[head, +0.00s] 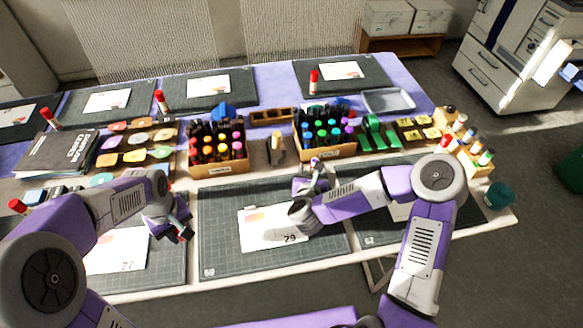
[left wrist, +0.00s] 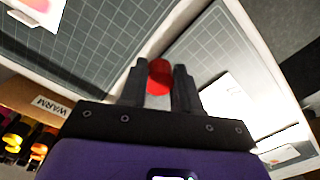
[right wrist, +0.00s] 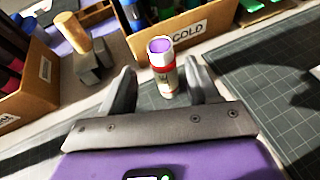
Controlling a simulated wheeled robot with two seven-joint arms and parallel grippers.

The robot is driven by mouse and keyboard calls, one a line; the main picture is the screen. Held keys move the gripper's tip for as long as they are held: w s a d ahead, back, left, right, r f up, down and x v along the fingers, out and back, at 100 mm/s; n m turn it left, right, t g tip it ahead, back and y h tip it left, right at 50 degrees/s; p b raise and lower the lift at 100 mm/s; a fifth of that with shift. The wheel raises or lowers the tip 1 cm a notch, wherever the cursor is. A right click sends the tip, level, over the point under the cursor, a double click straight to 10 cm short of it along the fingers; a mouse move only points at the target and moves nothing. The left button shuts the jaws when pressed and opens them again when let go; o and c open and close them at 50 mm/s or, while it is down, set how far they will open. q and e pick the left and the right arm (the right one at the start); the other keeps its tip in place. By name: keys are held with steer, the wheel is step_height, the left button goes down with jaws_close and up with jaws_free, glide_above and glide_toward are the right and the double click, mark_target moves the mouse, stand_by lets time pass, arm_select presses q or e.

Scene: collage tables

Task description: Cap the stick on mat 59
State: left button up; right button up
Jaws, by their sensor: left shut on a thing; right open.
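An uncapped glue stick (right wrist: 166,72) with a white and red body and a purple top stands upright between the fingers of my right gripper (right wrist: 163,88) in the right wrist view. Those fingers are open, with gaps on both sides. The stick's purple tip also shows in the head view (head: 315,163); the arm hides part of its body. My left gripper (left wrist: 160,80) is shut on a small red cap (left wrist: 159,77), above the front left mat in the head view (head: 181,234). The front middle mat (head: 220,215) has a small corner number I cannot read surely.
A sheet (head: 265,238) marked 29 lies on the middle mat. Behind stand two marker boxes, one at left (head: 222,164) and one marked COLD (right wrist: 190,36). A wooden-handled tool (right wrist: 72,32) stands between them. A dark book (head: 55,153) lies at left.

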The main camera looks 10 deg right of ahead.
arm_select(q)
steer(key=shift+f+b, duration=0.85)
arm_select(e)
steer(key=w+f, duration=0.1)
steer(key=w+d+f, duration=0.1)
steer(key=w+f, duration=0.1)
steer(key=shift+w+d, duration=0.15)
steer(key=shift+d, duration=0.2)
steer(key=shift+w+f, duration=0.1)
steer(key=shift+w, duration=0.25)
